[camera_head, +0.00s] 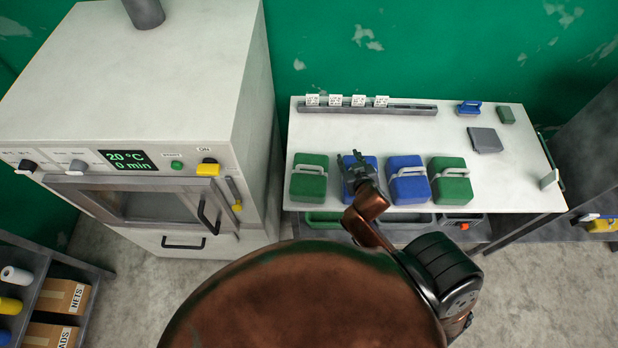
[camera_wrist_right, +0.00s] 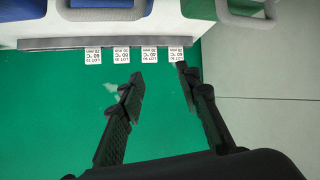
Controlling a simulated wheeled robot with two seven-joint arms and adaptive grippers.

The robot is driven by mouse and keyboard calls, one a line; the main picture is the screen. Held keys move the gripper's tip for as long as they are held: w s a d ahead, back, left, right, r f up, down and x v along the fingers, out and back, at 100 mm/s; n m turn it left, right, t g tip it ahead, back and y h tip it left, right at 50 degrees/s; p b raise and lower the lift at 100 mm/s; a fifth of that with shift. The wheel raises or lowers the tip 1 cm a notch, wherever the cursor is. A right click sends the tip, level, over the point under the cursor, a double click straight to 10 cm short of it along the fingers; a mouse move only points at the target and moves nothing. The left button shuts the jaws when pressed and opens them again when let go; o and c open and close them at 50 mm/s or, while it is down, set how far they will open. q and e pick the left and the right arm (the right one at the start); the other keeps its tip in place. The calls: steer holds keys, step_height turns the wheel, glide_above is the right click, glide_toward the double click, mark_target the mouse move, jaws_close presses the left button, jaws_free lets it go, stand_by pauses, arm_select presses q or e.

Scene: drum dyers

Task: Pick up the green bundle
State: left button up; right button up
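Two green bundles with pale handles stand on the white table, one at the left end of the row (camera_head: 309,184) and one at the right end (camera_head: 451,188). Between them are a blue bundle (camera_head: 408,187) and another blue one, partly hidden behind my right gripper (camera_head: 355,160). In the wrist view the right gripper (camera_wrist_right: 163,76) has its fingers spread, with nothing between them. Part of a green bundle (camera_wrist_right: 245,20) and part of a blue one (camera_wrist_right: 100,14) show at that view's top edge. My left gripper is not in view.
A grey rail (camera_head: 420,109) with several white cards runs along the table's back. A blue item (camera_head: 469,107), a small green block (camera_head: 506,115) and a grey slab (camera_head: 485,140) lie at the right. A white machine (camera_head: 180,60) stands left of the table (camera_head: 510,185).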

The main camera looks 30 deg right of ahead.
steer(key=w+a+r+n+t+y, duration=0.35)
steer(key=w+a+r, duration=0.2)
steer(key=r, duration=0.35)
steer(key=w+a+r+n+t+y, duration=0.25)
steer(key=w+a+r+t, duration=0.3)
steer(key=r, duration=0.35)
steer(key=w+a+r+n+g+y, duration=0.1)
steer(key=a+n+g+y, duration=0.3)
steer(key=a+n+y, duration=0.35)
steer(key=g+h, duration=0.6)
steer(key=g, duration=0.7)
glide_above(310, 166)
steer(key=d, duration=0.2)
steer(key=shift+m+y, duration=0.25)
steer(key=shift+m, duration=0.1)
steer(key=f, duration=1.3)
steer(key=s+f, duration=0.1)
steer(key=f, duration=0.6)
steer(key=shift+a+f, duration=0.1)
steer(key=shift+f, duration=0.05)
steer(key=shift+w+a+f+g+p, duration=0.15)
steer(key=shift+f+g+p, duration=0.2)
steer(key=shift+f, duration=0.45)
steer(key=p+x, duration=0.1)
steer(key=x, duration=0.4)
steer(key=shift+f+p, duration=0.15)
steer(key=shift+p, duration=0.2)
steer(key=shift+f, duration=0.45)
